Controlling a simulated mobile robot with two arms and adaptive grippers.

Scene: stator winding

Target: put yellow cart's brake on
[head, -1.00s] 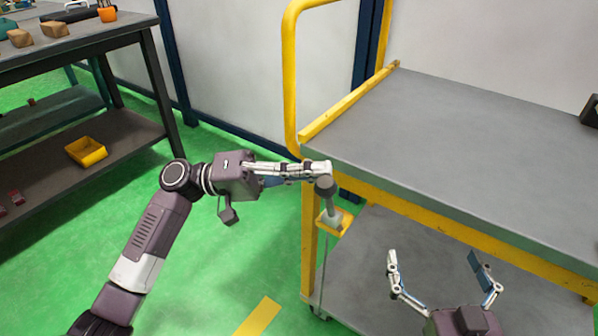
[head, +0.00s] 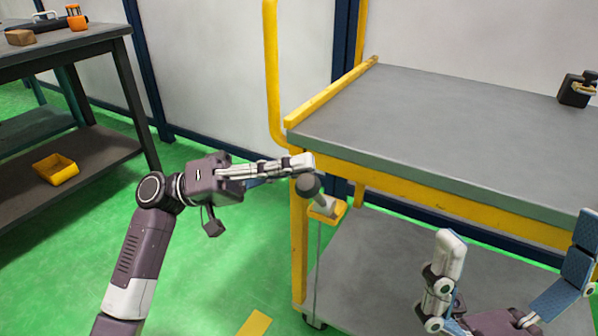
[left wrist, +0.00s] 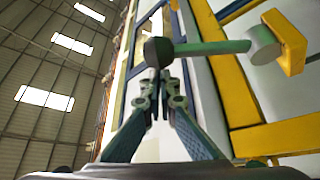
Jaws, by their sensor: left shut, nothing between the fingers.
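The yellow cart (head: 390,190) has grey shelves and a yellow frame. Its brake lever (head: 307,185), a grey stick with a round dark knob, sits on a yellow bracket (head: 330,212) at the cart's front left corner post. The lever leans to the left. My left gripper (head: 303,162) is shut and empty, its tips right at the knob; I cannot tell if they touch. In the left wrist view the knob (left wrist: 158,52) overlaps the fingertips (left wrist: 163,74), and the stick runs right to the bracket. My right gripper (head: 512,240) is open and empty before the lower shelf.
A dark workbench (head: 75,45) with a yellow bin (head: 55,169) on its lower shelf stands at the left. A dark device (head: 577,90) sits on the cart's top. The green floor (head: 220,275) between bench and cart is clear.

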